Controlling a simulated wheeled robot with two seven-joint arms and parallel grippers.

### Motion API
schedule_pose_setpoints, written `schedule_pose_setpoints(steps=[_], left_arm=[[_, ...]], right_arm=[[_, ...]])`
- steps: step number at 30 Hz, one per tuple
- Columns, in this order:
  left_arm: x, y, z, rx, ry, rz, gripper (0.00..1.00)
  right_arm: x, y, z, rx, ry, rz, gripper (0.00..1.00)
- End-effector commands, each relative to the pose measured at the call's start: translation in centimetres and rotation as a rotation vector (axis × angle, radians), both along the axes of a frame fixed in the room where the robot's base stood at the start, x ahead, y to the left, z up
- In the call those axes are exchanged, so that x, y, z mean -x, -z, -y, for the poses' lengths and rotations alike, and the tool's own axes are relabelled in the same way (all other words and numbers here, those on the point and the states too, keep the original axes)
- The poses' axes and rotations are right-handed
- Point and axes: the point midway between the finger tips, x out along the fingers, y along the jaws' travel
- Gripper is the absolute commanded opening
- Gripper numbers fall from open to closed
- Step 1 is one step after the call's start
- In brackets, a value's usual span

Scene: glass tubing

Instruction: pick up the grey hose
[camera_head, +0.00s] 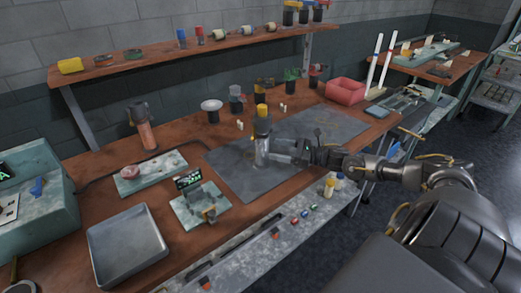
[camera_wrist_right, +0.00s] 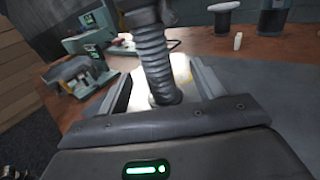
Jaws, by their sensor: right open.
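The grey hose (camera_wrist_right: 152,58) is a ribbed, upright tube in the right wrist view, in front of my palm and between the two fingers. In the head view, an upright grey piece with a yellow top (camera_head: 262,125) stands on the dark mat at my right gripper; its ribs are too small to make out there. My right gripper (camera_head: 270,157) reaches in low from the right. Its fingers (camera_wrist_right: 165,88) are apart, one on each side of the hose. I cannot tell whether they touch it. My left gripper is not in view.
A dark mat (camera_head: 335,128) covers the middle of the brown bench. A small device with a green display (camera_head: 190,182) and a metal tray (camera_head: 127,262) lie to the left. Several jars stand behind the mat. A red bin (camera_head: 346,92) is at the back right.

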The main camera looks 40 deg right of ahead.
Motion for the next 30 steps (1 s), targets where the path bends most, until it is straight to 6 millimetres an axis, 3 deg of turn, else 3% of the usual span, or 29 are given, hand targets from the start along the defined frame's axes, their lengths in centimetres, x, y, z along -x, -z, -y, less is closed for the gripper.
schedule_pose_setpoints(steps=[6,12,22,30], left_arm=[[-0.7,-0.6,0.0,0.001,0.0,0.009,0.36],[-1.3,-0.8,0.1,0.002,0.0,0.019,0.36],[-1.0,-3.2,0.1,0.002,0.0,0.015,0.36],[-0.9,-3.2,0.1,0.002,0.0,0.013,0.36]], right_arm=[[-2.1,-0.1,-1.5,-0.001,-0.001,0.002,0.67],[-2.4,0.0,-1.9,-0.001,-0.003,-0.001,0.67],[-5.6,-0.1,-5.0,-0.003,-0.003,0.003,0.67],[-6.2,0.2,-5.4,0.0,-0.004,-0.001,0.67]])
